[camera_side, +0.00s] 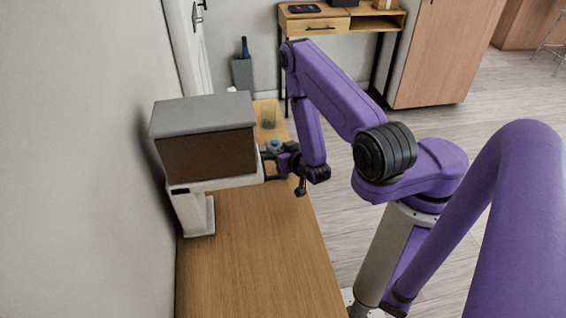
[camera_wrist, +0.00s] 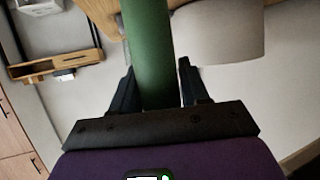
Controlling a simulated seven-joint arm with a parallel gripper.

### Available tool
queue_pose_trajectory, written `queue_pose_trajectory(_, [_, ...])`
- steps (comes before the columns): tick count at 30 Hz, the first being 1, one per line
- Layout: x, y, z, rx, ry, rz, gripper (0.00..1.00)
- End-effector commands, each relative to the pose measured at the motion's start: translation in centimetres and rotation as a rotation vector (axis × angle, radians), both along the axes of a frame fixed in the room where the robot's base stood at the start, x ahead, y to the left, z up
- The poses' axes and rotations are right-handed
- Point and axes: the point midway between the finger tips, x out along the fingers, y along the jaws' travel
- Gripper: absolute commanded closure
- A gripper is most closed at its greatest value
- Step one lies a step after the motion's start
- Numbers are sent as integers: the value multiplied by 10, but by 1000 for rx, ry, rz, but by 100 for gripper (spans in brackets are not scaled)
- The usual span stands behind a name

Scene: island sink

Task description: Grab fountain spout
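The likely fountain (camera_side: 205,140) is a boxy unit with a grey top, brown front and white base, standing on the wooden counter against the wall. My gripper (camera_side: 268,163) is beside its right side in the side view. In the wrist view my gripper (camera_wrist: 158,88) has its two dark fingers apart. A green cylinder (camera_wrist: 149,45) runs between them, close to the left finger with a small gap at the right one. I cannot tell whether it is the spout. A pale rounded body (camera_wrist: 220,32) is right of the cylinder. No spout can be made out in the side view.
The wooden counter (camera_side: 255,255) is clear in front of the fountain. A grey bin (camera_side: 243,74) with a dark blue bottle and a wooden desk (camera_side: 318,24) are farther back.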

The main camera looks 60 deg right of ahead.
Motion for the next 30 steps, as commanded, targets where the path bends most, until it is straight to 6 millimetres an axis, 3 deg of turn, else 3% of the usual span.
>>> queue_pose_trajectory(1, [0,0,0,0,0,0,72])
queue_pose_trajectory(3, [0,0,0,0,0,0,88])
queue_pose_trajectory(17, [0,0,7,0,-1,0,88])
queue_pose_trajectory(30, [0,0,52,-1,-2,0,88])
